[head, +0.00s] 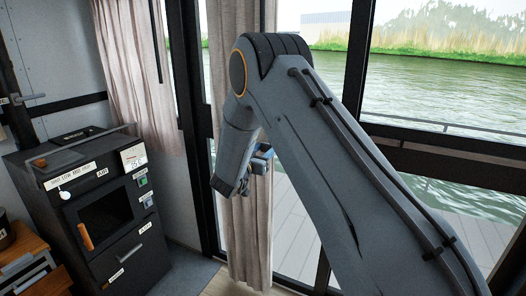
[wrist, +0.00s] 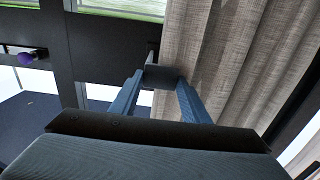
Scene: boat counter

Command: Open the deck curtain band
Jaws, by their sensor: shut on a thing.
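A beige deck curtain (head: 250,235) hangs in a narrow bunch in front of the glass door. In the wrist view its folds (wrist: 235,60) fill the upper right. My gripper (head: 264,158) is at mid-height of the curtain, partly hidden behind my arm. In the wrist view its two blue fingers (wrist: 161,92) close on a small dark grey block (wrist: 160,76) at the curtain's left edge. The block looks like part of the curtain band. The rest of the band cannot be made out; my arm hides that part of the curtain in the head view.
A dark stove-like cabinet (head: 110,215) with an orange handle stands at the left, below a second curtain (head: 140,70). Dark door frames and glass surround the deck curtain. Decking and water show outside.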

